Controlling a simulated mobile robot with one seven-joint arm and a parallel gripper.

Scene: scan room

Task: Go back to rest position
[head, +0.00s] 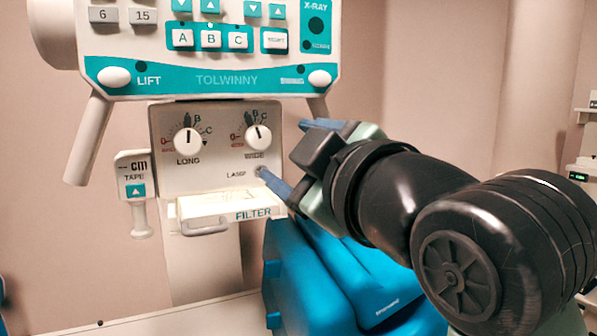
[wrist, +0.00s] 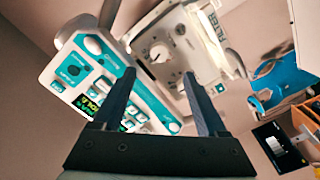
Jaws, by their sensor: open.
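My gripper (head: 281,155) is in the head view, right of the two-knob panel (head: 215,170), with its two blue fingers spread apart and nothing between them. In the wrist view the open fingers of my gripper (wrist: 165,105) point toward the machine, and the gap between them is empty. The lower finger's tip looks close to the laser button in the head view; I cannot tell whether it touches. My black arm comes in from the right.
The X-ray control panel (head: 210,78) hangs above the knobs, with a white handle (head: 88,140) at its left. A filter drawer (head: 232,206) and blue housing (head: 335,285) lie below. A tape holder (head: 137,190) stands left.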

